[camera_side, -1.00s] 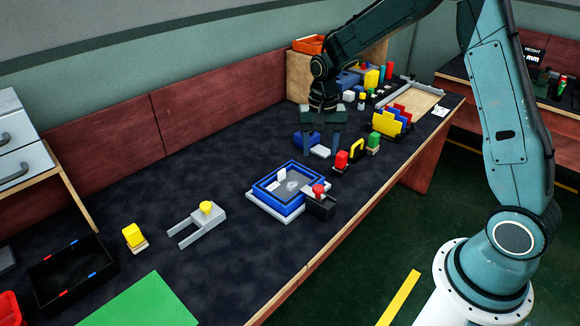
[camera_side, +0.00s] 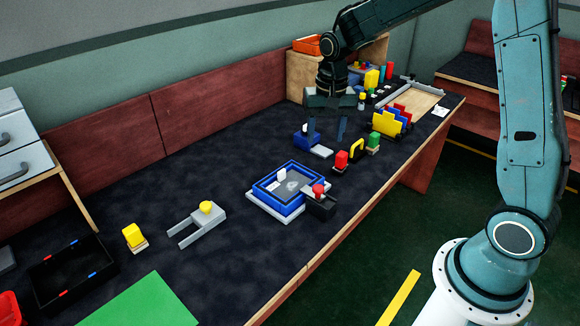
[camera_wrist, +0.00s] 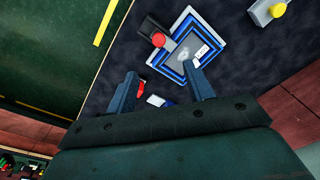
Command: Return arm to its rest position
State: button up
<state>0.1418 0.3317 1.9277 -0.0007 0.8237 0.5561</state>
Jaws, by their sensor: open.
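My gripper (camera_side: 327,133) is open and empty in the side view, with its fingers pointing down above the far half of the dark table (camera_side: 225,250). A blue block (camera_side: 302,140) and a light grey plate (camera_side: 321,152) are close by its fingertips in the picture. In the wrist view the two fingers of my gripper (camera_wrist: 160,90) are spread apart with nothing gripped between them. The blue-rimmed tray (camera_wrist: 177,27) shows beyond the fingers there.
The blue tray (camera_side: 258,202) has a black block with a red knob (camera_side: 319,190) at its corner. Red (camera_side: 341,160) and green (camera_side: 373,142) blocks and a yellow-fronted rack (camera_side: 386,123) stand right of my gripper. A wooden shelf box (camera_side: 297,76) is behind it.

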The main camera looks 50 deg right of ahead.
jog(key=s+a+r+n+t, duration=0.2)
jog(key=s+a+r+n, duration=0.1)
jog(key=s+r, duration=0.65)
jog(key=s+a+r+n+t, duration=0.1)
jog(key=s+n, duration=0.1)
jog(key=s, duration=0.5)
jog(key=s+a+r+n+t, duration=0.1)
jog(key=s+a+n+t, duration=0.1)
jog(key=s, duration=0.5)
jog(key=shift+r+n, duration=0.4)
jog(key=shift+n, duration=0.1)
